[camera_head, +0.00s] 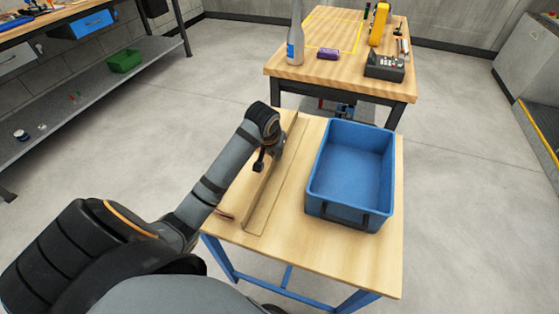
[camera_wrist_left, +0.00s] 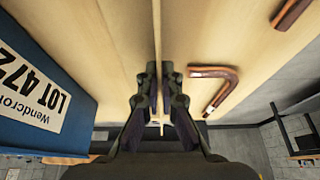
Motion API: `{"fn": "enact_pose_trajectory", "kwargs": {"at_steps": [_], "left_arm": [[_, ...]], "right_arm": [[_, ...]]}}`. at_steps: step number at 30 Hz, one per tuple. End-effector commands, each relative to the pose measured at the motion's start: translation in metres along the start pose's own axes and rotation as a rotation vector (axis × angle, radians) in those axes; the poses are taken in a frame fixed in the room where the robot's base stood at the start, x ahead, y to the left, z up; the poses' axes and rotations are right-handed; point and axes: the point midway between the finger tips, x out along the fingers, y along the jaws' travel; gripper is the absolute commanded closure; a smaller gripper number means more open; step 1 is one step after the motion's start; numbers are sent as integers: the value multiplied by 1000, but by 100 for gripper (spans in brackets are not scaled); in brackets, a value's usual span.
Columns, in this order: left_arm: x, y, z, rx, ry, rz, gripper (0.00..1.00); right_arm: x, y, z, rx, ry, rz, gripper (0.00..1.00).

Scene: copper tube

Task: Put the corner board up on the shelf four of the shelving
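The corner board (camera_head: 262,203) is a long, tan, angled strip lying lengthwise along the left part of the wooden table. Its upright edge (camera_wrist_left: 157,35) shows in the left wrist view, running between my fingers. My left gripper (camera_head: 262,160) reaches down over the board's middle from the left. In the left wrist view its two fingers (camera_wrist_left: 158,78) are close together, one on each side of the thin upright edge, and appear closed on it. My right gripper is not in view. The shelving with its shelf four is not recognisable in these views.
A blue crate (camera_head: 318,207) stands right of the board on the same table (camera_head: 300,245). Bent copper tubes (camera_wrist_left: 213,88) lie beside the board on its other side. A second wooden table (camera_head: 340,75) with a bottle (camera_head: 296,40) stands beyond. Open floor lies to the right.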

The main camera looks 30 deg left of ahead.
Motion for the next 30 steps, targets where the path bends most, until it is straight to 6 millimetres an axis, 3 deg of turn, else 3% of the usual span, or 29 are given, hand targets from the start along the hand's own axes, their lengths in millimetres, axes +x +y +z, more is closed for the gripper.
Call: {"fn": "enact_pose_trajectory", "kwargs": {"at_steps": [8, 13, 15, 23, 27, 30], "left_arm": [[-2, 0, -1, 0, 2, 0, 100], [-19, 0, -9, 1, 4, 1, 100], [-32, 0, -15, 1, 6, 1, 100], [-114, 15, 11, 4, 5, 1, 100], [-150, 26, 40, 1, -5, 4, 100], [-163, 31, 56, -2, -4, 5, 100]], "right_arm": [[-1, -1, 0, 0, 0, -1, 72], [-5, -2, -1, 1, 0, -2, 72], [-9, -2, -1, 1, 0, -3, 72], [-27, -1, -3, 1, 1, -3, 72], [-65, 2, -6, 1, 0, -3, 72], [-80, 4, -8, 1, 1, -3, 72]]}}
